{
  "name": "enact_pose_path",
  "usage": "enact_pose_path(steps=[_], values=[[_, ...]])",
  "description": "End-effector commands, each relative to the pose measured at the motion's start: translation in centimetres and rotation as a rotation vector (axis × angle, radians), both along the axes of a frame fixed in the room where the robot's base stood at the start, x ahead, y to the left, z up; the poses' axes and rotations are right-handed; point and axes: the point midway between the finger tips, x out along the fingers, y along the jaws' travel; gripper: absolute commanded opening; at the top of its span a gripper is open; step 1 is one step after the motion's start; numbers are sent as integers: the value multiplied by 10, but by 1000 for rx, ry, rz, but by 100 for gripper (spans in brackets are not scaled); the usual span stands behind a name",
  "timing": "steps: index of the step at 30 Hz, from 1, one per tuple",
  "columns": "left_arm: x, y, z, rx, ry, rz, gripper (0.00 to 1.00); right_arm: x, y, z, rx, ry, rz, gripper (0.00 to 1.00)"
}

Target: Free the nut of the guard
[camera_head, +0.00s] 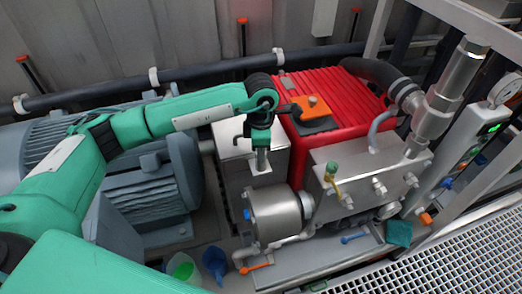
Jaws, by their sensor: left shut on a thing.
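My left arm reaches in from the left, and its gripper (262,163) points down at the top of a grey metal box (232,143), which looks like the guard, between the blue-grey motor and the red pump. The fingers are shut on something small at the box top. It is mostly hidden by the fingers, and I cannot make out the nut's shape. I cannot tell whether it is still seated on the guard. My right gripper is not in view.
The ribbed red pump (340,85) stands right of the guard, with an orange block (309,105) on a dark plate on top. The blue-grey motor (150,190) is left. A steel cylinder (277,213) and valve block (360,170) stand in front. A blue funnel (214,262) is below.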

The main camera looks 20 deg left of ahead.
Motion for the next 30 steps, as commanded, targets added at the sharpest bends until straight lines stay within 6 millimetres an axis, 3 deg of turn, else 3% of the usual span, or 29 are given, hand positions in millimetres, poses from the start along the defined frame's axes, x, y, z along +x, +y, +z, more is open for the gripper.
enact_pose_path(steps=[13, 14, 17, 26, 30], values=[[0, 1, 0, 1, -1, 11, 4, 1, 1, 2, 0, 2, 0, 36], [0, 1, 0, 1, -1, 11, 29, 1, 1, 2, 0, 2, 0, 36], [0, 1, 0, 0, -1, 11, 49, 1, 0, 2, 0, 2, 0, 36], [0, 0, 1, 0, -1, 10, 49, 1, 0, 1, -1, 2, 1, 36], [1, 0, 12, 0, -2, 10, 49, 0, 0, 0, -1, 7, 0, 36]])
